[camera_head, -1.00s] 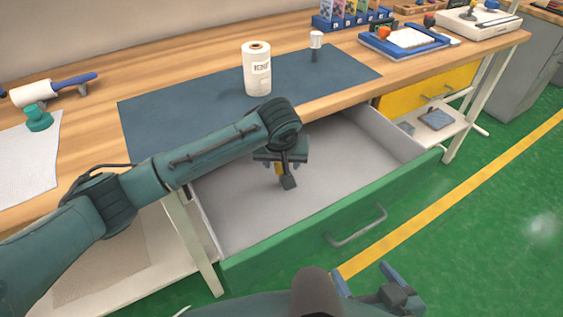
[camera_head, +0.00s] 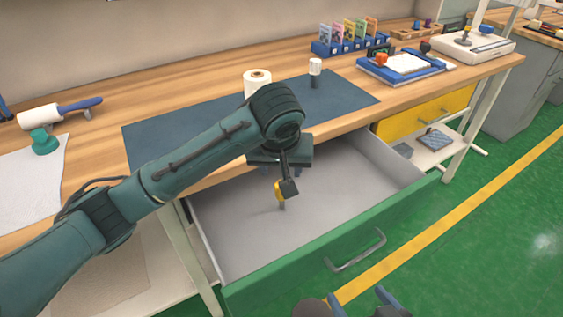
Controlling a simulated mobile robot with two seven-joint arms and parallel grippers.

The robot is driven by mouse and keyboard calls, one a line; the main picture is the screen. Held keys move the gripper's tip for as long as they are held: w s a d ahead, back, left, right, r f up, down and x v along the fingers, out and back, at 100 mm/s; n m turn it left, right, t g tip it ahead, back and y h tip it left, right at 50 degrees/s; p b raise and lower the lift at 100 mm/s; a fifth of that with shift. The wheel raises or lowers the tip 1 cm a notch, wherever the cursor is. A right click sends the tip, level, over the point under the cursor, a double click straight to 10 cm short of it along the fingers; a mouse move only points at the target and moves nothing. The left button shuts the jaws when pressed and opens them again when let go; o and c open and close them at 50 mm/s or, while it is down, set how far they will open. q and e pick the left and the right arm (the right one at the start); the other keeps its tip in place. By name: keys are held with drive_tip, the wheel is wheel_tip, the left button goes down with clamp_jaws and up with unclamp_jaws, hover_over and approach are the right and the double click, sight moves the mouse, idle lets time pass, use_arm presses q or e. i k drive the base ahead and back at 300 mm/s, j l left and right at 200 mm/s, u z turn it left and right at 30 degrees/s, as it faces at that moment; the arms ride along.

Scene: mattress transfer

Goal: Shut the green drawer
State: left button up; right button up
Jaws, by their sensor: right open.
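The green drawer (camera_head: 345,250) is pulled well out from under the workbench, its grey inside (camera_head: 330,205) showing and its metal handle (camera_head: 356,251) facing the floor side. My left arm reaches across from the left, and its gripper (camera_head: 283,180) hangs over the drawer's inside, behind the front panel. A small dark and yellow item shows below that gripper; I cannot tell whether it is held. My right gripper (camera_head: 358,304) is open at the bottom edge, its blue fingers apart, just in front of the drawer front and below the handle. Most of it is cut off.
A blue mat (camera_head: 200,130) lies on the wooden bench, with a white roll (camera_head: 257,80) partly hidden behind my left arm. A yellow drawer (camera_head: 425,110) is shut to the right. Green floor with a yellow line (camera_head: 450,220) lies clear beyond the drawer front.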

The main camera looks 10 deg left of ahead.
sight(357, 188)
drive_tip(key=k, duration=1)
